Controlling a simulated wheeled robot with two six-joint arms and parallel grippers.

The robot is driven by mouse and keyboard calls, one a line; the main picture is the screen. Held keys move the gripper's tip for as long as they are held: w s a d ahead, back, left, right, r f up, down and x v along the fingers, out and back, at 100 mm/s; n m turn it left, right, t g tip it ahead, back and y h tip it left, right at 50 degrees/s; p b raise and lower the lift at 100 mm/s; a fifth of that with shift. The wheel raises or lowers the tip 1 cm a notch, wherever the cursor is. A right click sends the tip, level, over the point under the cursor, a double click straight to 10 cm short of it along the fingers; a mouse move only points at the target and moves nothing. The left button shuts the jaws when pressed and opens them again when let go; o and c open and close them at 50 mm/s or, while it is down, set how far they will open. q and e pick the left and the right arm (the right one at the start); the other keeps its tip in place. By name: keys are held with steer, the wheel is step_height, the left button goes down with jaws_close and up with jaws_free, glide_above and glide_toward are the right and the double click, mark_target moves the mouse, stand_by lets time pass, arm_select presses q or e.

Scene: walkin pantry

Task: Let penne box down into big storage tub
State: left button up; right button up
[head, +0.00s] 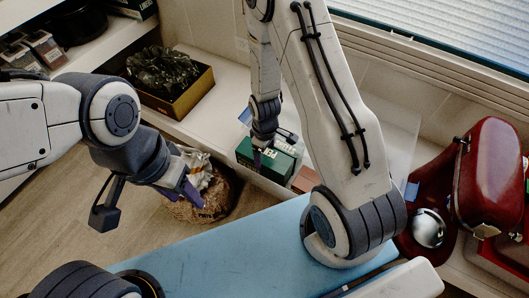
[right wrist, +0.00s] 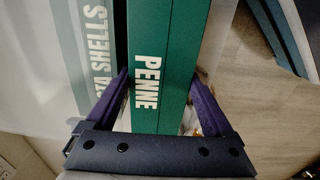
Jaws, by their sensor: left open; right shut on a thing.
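My right gripper (right wrist: 163,100) is shut on the green penne box (right wrist: 147,60), with one purple finger on each side. In the head view the green box (head: 245,154) hangs under the right gripper (head: 266,150), partly hidden by it. A pale translucent tub (head: 400,130) seems to stand behind my right arm, with blue parts at its ends; the arm hides much of it. I cannot tell whether the box is over the tub or beside it. My left gripper (head: 190,188) is open above a woven basket (head: 213,206).
A green-labelled pasta shells box (right wrist: 95,50) is left of the penne box in the right wrist view. A brown carton (head: 180,95) of dark packets sits on the shelf. Wooden floor (head: 85,210) is clear at left.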

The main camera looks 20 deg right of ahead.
steer(key=shift+f, duration=0.2)
steer(key=o, duration=1.3)
steer(key=shift+r, duration=0.1)
step_height(320, 180, up, 10)
steer(key=p, duration=0.4)
steer(key=shift+f, duration=0.25)
steer(key=shift+r, duration=0.4)
